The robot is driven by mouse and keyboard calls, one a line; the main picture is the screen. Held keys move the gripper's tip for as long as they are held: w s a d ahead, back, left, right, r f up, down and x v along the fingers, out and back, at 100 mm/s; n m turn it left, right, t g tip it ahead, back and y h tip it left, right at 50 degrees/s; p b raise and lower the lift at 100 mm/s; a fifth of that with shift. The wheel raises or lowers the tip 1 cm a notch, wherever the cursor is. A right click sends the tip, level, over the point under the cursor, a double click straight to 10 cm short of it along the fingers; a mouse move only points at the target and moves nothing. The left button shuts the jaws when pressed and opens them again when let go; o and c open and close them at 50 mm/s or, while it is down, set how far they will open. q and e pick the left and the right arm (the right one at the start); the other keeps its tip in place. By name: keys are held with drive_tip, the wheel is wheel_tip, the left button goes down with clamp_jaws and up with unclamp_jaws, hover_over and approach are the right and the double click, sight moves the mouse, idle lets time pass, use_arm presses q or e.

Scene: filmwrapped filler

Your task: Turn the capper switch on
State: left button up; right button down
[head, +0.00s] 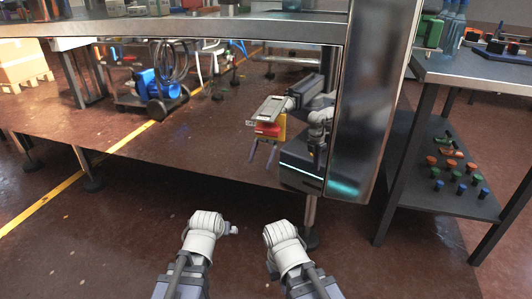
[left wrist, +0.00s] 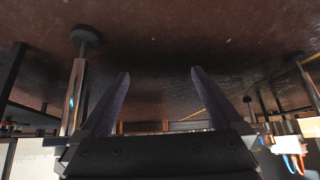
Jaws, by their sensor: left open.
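I cannot make out a capper switch for certain in either view. A small red and yellow block (head: 268,130) shows under a grey plate in the middle of the head view, with two dark prongs below it; I cannot tell what it belongs to. My left gripper (left wrist: 160,74) is open and empty in the left wrist view, its two dark fingers spread apart over the floor. In the head view only grey links of my two arms show at the bottom, and no fingertips can be made out. My right gripper is not seen.
A steel frame with a shiny post (head: 360,100) stands ahead. A grey machine with a teal light (head: 318,178) is beside it. A shelved bench (head: 470,72) on the right holds coloured pieces. A blue wheeled unit (head: 160,88) stands behind. Brown floor is free at front left.

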use_arm(q)
drive_tip(key=w+d+r+t, duration=0.3)
drive_tip(key=w+r+t, duration=0.1)
drive_tip(key=w+r, duration=0.1)
drive_tip(key=m+t+h, duration=0.3)
drive_tip(key=t+h, duration=0.4)
drive_tip(key=t, duration=0.3)
approach(266, 133)
drive_tip(key=w, duration=0.2)
drive_tip(key=p+x, duration=0.1)
drive_tip(key=x, duration=0.1)
drive_tip(key=p+x, duration=0.1)
drive_tip(key=x, duration=0.2)
drive_tip(key=p+x, duration=0.1)
drive_tip(key=x, duration=0.1)
drive_tip(key=shift+s+d+r, duration=0.1)
drive_tip(key=shift+d+r, duration=0.3)
drive_tip(key=shift+r, duration=0.1)
drive_tip(key=shift+w+d, duration=0.1)
drive_tip(key=shift+w, duration=0.25)
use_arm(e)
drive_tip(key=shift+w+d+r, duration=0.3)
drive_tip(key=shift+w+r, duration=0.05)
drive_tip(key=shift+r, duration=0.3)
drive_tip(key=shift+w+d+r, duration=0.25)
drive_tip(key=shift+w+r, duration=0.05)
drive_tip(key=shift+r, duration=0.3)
use_arm(q)
drive_tip(key=c, duration=1)
